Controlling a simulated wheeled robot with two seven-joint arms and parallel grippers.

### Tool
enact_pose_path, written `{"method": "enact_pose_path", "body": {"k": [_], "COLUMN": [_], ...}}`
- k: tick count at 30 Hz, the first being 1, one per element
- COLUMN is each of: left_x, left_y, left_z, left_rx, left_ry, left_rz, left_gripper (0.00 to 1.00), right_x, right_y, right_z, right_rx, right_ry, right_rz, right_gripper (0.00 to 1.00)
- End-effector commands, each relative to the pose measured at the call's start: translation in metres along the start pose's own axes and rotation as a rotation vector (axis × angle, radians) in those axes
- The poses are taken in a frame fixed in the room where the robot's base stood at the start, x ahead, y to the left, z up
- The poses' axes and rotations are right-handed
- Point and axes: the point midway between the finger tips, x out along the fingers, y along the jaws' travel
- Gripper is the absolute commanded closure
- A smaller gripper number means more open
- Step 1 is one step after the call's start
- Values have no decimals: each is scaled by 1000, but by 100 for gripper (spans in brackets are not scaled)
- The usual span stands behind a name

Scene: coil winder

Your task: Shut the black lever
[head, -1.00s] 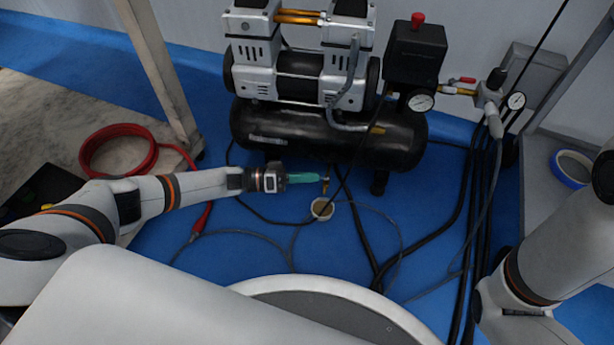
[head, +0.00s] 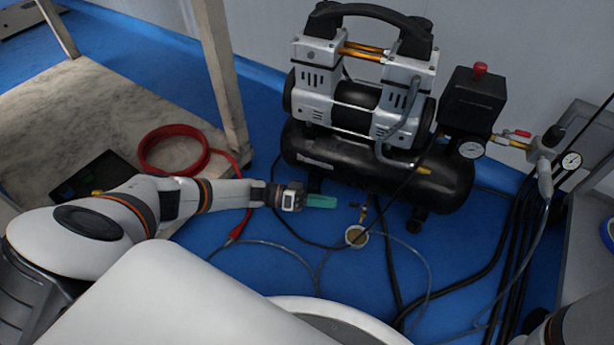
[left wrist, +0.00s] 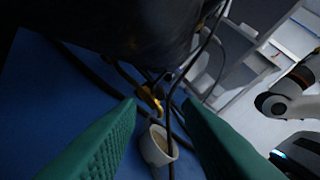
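A small brass drain valve (head: 363,212) hangs under the black compressor tank (head: 330,165), above a small round cup (head: 357,237) on the blue floor. In the left wrist view, the brass valve (left wrist: 150,97) is ahead between my fingers, with the cup (left wrist: 157,146) below it. I cannot clearly make out a black lever on the valve; dark hoses cross there. My left gripper (head: 322,201) has green fingers pointing right, a short gap left of the valve. In the left wrist view, its fingers (left wrist: 160,108) are wide apart and empty. My right gripper is out of view.
A thin black cable runs down across the tank near the valve. Black hoses (head: 515,250) hang at the right below a gauge (head: 571,160). A red hose coil (head: 172,150) lies on the shelf at the left. Thin grey tubing curves over the floor around the cup.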

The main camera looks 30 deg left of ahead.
Motion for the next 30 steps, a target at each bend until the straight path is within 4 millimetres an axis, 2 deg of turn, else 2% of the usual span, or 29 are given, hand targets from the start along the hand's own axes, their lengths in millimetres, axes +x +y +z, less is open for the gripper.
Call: {"method": "enact_pose_path", "body": {"k": [1,6,10,15,24,26,30], "left_x": [-12,-44,-58,-65,-62,-53,-12], "left_y": [-2,-1,0,0,-2,-8,-40], "left_z": [2,1,0,0,-1,-4,-11], "left_rx": [-1,-1,0,1,-1,-6,-38], "left_ry": [0,0,-1,-1,-11,-42,-227], "left_rz": [5,3,1,0,-4,-13,-36], "left_gripper": [66,66,66,66,67,67,67], "right_x": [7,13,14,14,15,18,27], "right_y": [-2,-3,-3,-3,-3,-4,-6], "right_z": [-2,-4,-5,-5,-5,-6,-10], "right_rx": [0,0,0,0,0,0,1], "right_ry": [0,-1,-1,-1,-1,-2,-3], "right_rz": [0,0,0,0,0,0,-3], "right_gripper": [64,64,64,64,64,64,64]}}
